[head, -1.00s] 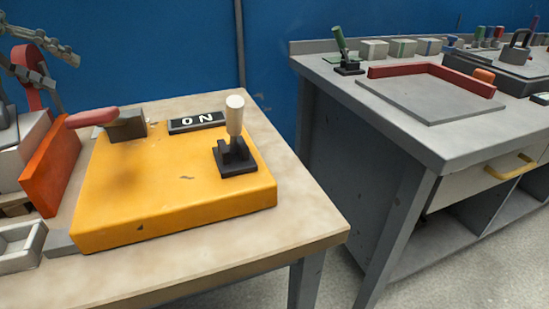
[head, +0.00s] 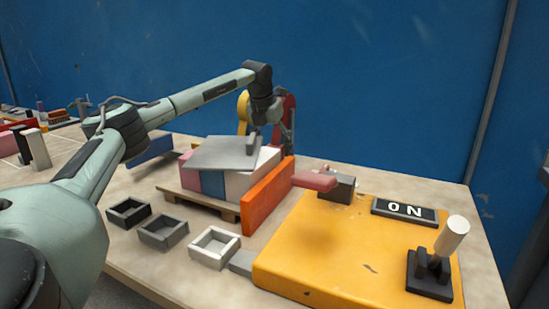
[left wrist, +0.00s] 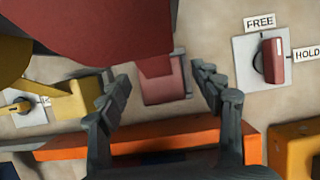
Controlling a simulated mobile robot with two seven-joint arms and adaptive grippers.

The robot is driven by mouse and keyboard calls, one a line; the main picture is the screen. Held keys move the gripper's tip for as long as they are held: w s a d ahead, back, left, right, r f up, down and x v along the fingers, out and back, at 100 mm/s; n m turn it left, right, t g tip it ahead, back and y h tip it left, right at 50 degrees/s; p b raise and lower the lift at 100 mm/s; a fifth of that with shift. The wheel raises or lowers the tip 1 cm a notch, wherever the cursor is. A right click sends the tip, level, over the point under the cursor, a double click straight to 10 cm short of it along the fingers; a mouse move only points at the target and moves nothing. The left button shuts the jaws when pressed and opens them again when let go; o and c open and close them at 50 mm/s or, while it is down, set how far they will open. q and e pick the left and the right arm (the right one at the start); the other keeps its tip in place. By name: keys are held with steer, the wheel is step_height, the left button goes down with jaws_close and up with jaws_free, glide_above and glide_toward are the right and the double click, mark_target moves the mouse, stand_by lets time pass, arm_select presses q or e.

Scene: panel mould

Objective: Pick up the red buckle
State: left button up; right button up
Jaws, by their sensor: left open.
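A tall dark red curved piece (head: 287,106), which looks like the red buckle, stands behind the stacked blocks on the workbench. In the left wrist view the red piece (left wrist: 95,32) is large and close at the top, its narrow tab reaching a pink block (left wrist: 163,88). My left gripper (head: 285,143) hangs beside the red piece, partly hidden. In the left wrist view my left gripper (left wrist: 163,80) is open, one finger on each side of the pink block, which appears between the tips. I cannot tell if anything touches. My right gripper is out of view.
An orange upright plate (head: 268,198) stands before the gripper. A yellow curved piece (head: 243,108) is just left of the red one. A yellow board (head: 330,240) carries a lever and ON sign. A red knob (left wrist: 273,60) with FREE and HOLD labels lies right.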

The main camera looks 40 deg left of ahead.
arm_select(q)
steer(key=shift+w+f, duration=0.15)
steer(key=shift+f, duration=0.05)
steer(key=c, duration=1.3)
steer(key=shift+c, duration=0.2)
steer(key=shift+r, duration=0.15)
